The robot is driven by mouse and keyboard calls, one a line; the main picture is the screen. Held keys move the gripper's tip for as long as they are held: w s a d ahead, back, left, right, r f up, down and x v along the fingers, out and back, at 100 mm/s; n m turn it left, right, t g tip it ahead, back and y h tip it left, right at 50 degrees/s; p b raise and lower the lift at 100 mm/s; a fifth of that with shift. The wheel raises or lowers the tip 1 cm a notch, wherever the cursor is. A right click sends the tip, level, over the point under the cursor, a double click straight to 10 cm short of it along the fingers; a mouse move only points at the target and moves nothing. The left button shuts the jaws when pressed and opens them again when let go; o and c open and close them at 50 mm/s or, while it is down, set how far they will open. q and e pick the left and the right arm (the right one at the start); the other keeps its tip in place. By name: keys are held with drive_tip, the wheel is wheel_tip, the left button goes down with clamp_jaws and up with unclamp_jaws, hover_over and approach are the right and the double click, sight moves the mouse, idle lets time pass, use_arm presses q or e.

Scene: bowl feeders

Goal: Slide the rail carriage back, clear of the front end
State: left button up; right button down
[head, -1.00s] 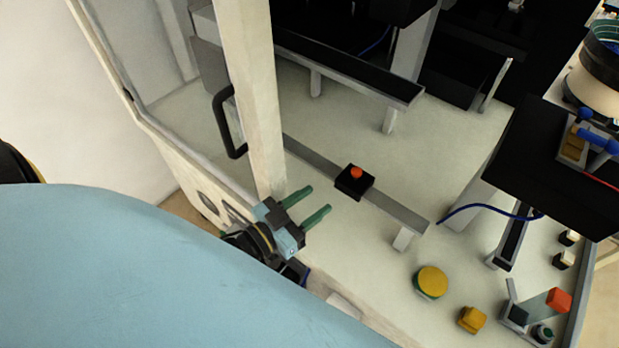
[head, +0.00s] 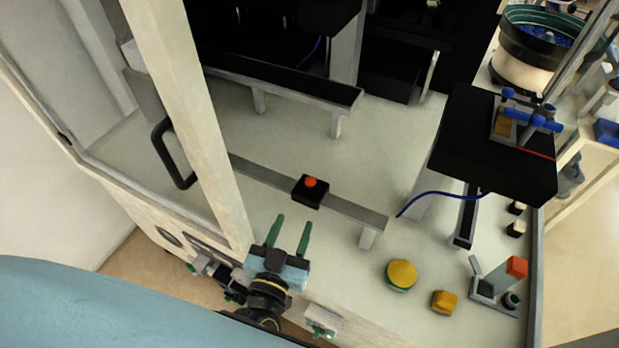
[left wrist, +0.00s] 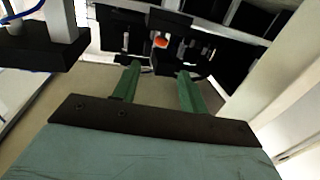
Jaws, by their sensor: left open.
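The rail carriage (head: 308,194), a small black block with an orange knob on top, sits on a narrow grey rail (head: 346,208). It stands around the middle of the visible rail, with bare rail on both sides. My left gripper (head: 289,228) is open and empty, its two green fingers pointing toward the rail. The fingertips are apart from the carriage, on its near side. In the left wrist view, the orange knob (left wrist: 160,42) shows beyond the gap between the fingers (left wrist: 158,70). My right gripper is not in view.
A pale upright post (head: 195,120) with a black handle (head: 165,155) stands left of the gripper. A yellow round button (head: 401,273) and a yellow block (head: 445,301) are at the right front. A black platform (head: 490,145) stands farther right. The pale deck around the rail is mostly clear.

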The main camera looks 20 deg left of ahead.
sight(309, 184)
use_arm(q)
drive_tip(key=shift+y, duration=0.3)
drive_tip(key=w, duration=0.9)
drive_tip(key=w+a, duration=0.1)
drive_tip(key=w, duration=0.3)
drive_tip(key=shift+w, duration=0.15)
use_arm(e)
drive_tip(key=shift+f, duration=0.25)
